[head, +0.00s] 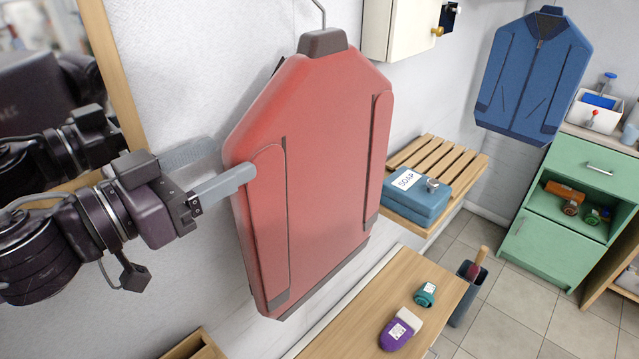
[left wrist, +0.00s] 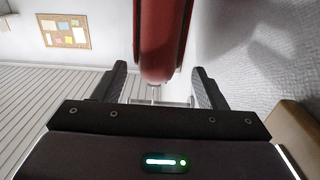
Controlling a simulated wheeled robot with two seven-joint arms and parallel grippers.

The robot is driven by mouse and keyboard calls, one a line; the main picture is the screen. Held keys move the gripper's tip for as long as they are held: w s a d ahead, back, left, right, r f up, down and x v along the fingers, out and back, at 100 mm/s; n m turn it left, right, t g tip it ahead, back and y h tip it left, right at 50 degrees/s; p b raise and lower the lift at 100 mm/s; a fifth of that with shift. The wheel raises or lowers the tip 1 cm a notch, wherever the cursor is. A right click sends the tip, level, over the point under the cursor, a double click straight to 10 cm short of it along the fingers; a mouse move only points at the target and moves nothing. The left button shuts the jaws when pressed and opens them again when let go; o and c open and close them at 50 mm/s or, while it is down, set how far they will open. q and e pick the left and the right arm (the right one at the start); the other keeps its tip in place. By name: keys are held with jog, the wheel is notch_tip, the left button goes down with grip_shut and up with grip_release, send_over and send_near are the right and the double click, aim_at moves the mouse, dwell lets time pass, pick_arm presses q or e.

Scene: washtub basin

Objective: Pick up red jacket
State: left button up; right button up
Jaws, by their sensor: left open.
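The red jacket (head: 325,170) hangs upright on a hook against the white wall in the middle of the head view. It has two sleeves and dark trim at collar and hem. My left gripper (head: 222,168) is open at the jacket's left edge, near the top of its left sleeve. In the left wrist view the red jacket's edge (left wrist: 161,45) comes down between the two open fingers (left wrist: 160,88), with gaps on both sides. My right gripper is not in view.
A blue jacket (head: 533,75) hangs at the far right. Below are a wooden bench (head: 350,325) with purple and teal bottles, a slatted shelf (head: 450,165) with a blue soap box (head: 415,200), and a green cabinet (head: 550,250). A framed mirror (head: 112,75) is beside my left arm.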

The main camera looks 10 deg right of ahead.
aim_at(255, 145)
pick_arm(q)
jog(key=shift+w+d+r, duration=0.15)
jog(key=shift+d, duration=0.6)
jog(key=p+x, duration=0.2)
jog(key=x, duration=0.2)
jog(key=shift+w, duration=0.25)
jog(key=shift+w+d+f, duration=0.15)
jog(key=shift+d+f, duration=0.05)
jog(key=shift+d, duration=0.1)
jog(key=shift+a, duration=0.1)
jog(key=shift+c, duration=0.7)
jog(key=c, duration=1.2)
jog(key=shift+r, duration=0.1)
grip_shut()
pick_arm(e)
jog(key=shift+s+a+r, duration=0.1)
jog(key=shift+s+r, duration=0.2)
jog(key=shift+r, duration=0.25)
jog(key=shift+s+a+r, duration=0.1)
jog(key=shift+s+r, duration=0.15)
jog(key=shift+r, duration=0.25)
